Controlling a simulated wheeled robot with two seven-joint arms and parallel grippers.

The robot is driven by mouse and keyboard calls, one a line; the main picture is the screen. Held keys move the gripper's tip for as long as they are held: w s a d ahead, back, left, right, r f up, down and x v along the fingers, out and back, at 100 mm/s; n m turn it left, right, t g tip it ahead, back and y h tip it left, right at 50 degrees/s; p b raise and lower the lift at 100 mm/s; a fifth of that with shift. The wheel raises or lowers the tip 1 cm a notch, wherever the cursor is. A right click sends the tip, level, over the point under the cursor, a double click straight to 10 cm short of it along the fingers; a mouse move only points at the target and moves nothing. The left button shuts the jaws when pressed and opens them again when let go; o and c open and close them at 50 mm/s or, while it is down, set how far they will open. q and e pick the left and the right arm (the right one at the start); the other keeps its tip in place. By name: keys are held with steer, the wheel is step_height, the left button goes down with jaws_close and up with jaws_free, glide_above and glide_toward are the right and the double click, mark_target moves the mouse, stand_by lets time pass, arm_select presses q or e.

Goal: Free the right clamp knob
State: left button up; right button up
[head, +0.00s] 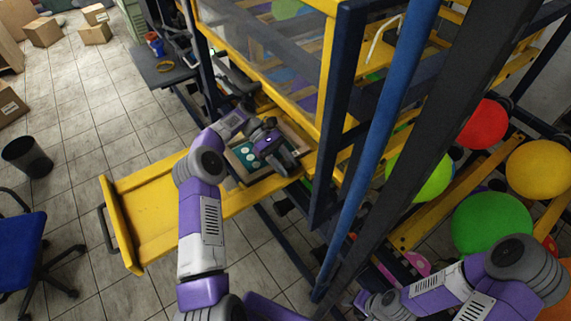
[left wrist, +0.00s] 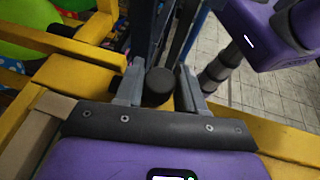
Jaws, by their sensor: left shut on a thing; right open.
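A round black clamp knob (left wrist: 158,87) sits between the two grey fingers of my left gripper (left wrist: 160,70) in the left wrist view. The fingers are shut on its sides. In the head view my left gripper (head: 272,147) is over the framed screen (head: 244,172), a green panel with white round marks on the yellow slide-out tray (head: 150,215); the knob is hard to make out there. My right gripper (head: 366,300) is low at the lower right, away from the screen and empty; its fingers are small and partly hidden.
The machine's dark post (head: 335,115) and blue post (head: 380,130) stand just right of the screen. Several balloons, such as a green one (head: 492,222), are at the right. A blue chair (head: 20,240) and a black bin (head: 28,155) stand left on open tiled floor.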

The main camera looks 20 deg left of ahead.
arm_select(q)
steer(key=o, duration=0.6)
steer(key=shift+s+d+f, duration=0.1)
steer(key=shift+f, duration=0.05)
steer(key=shift+o, duration=0.5)
steer(key=shift+r, duration=0.2)
